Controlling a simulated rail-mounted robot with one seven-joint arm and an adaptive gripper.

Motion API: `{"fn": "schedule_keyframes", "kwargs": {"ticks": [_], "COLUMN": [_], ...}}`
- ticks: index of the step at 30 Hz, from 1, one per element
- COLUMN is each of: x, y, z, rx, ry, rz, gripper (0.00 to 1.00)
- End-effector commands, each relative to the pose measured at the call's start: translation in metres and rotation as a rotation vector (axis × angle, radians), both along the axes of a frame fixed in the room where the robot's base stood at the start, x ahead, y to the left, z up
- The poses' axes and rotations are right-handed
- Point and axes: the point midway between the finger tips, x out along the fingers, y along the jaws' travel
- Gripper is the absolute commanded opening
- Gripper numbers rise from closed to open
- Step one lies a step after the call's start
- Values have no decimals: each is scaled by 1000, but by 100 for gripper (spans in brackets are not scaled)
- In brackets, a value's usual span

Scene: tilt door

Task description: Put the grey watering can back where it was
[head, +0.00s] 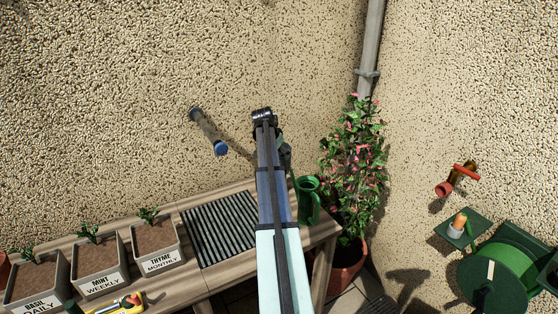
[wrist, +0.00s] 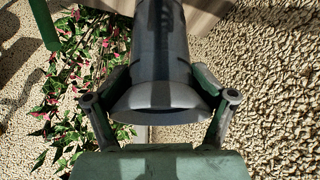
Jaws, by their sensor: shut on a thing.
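In the wrist view the grey watering can (wrist: 160,98) fills the upper middle, a dark grey rounded body with a flared rim towards me. My gripper (wrist: 161,78) has a finger on each side of it and is shut on it. Its spout and handle cannot be made out. In the head view my arm hides most of my gripper and the can, above the right part of the wooden bench (head: 165,238). A green watering can (head: 308,203) stands at the bench's right end, just right of my arm.
A ribbed dark mat (head: 222,226) lies on the bench left of my arm. Planters labelled basil, mint and thyme (head: 157,247) stand at left. A flowering plant (head: 352,150) and green hose reel (head: 497,283) are right.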

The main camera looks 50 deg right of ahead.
Motion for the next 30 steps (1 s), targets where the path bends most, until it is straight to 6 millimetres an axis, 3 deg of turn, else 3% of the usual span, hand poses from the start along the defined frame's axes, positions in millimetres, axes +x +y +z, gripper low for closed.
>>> {"fn": "schedule_keyframes", "kwargs": {"ticks": [13, 25, 26, 27, 30], "x": [0, 0, 0, 0, 0], "y": [0, 0, 0, 0, 0], "z": [-37, -43, -44, -43, -43], "rx": [-1, -2, 0, 0, 0], "ry": [0, -1, 0, 0, 0], "rz": [0, 0, 0, 0, 0], "gripper": [9, 9, 82, 96, 100]}}
